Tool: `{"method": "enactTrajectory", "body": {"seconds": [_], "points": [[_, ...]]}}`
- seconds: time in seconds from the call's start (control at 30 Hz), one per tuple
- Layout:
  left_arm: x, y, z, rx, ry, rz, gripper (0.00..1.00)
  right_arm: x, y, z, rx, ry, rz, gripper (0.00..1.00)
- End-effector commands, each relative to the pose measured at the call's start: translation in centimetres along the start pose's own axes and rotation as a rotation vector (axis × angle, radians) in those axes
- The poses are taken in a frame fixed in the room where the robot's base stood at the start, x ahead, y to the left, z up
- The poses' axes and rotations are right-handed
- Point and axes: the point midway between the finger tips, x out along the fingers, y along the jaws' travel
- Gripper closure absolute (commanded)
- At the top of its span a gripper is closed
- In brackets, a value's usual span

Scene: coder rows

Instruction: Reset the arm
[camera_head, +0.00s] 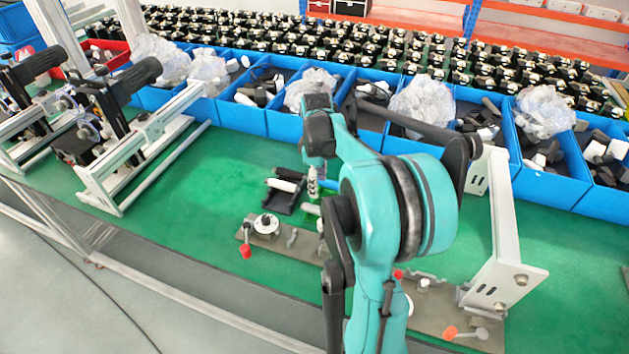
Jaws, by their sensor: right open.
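My teal right arm (415,205) rises from the bottom centre and bends forward over the green workbench (200,225). My right gripper (313,187) points down near a small black tray (284,197) with white and dark cylindrical parts. It is small and partly hidden by my arm; its fingers are open, and I see nothing held between them. I cannot tell whether it touches the tray. My left gripper is not in view.
A grey fixture plate (285,238) with a dial and red knob lies beside my arm. A white bracket (508,255) stands at right. Blue bins (238,118) line the back. Metal frames (125,180) stand at left.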

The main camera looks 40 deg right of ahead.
Motion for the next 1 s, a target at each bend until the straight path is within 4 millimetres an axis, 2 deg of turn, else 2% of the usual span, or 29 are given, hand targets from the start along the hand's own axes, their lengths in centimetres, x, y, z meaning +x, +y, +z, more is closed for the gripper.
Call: {"method": "enactTrajectory", "body": {"seconds": [0.27, 0.37, 0.43, 0.57, 0.7, 0.9, 1.0], "points": [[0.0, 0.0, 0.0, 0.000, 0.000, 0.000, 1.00, 0.0, 0.0, 0.0, 0.000, 0.000, 0.001, 0.52], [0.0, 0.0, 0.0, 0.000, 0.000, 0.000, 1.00, -0.5, -0.9, -0.5, 0.009, 0.009, 0.012, 0.52], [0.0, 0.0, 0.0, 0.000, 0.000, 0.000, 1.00, -1.2, -2.5, -1.2, 0.028, 0.027, 0.033, 0.52], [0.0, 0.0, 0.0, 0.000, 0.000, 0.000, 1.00, -3.1, -7.4, -3.0, 0.097, 0.098, 0.093, 0.52], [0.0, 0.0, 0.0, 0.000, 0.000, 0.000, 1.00, -4.7, -13.8, -4.3, 0.196, 0.213, 0.146, 0.52], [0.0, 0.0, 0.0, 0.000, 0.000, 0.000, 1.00, -4.9, -22.1, -4.5, 0.333, 0.403, 0.161, 0.52], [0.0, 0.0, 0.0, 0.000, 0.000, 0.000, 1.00, -4.4, -25.2, -4.3, 0.392, 0.486, 0.143, 0.52]]}}
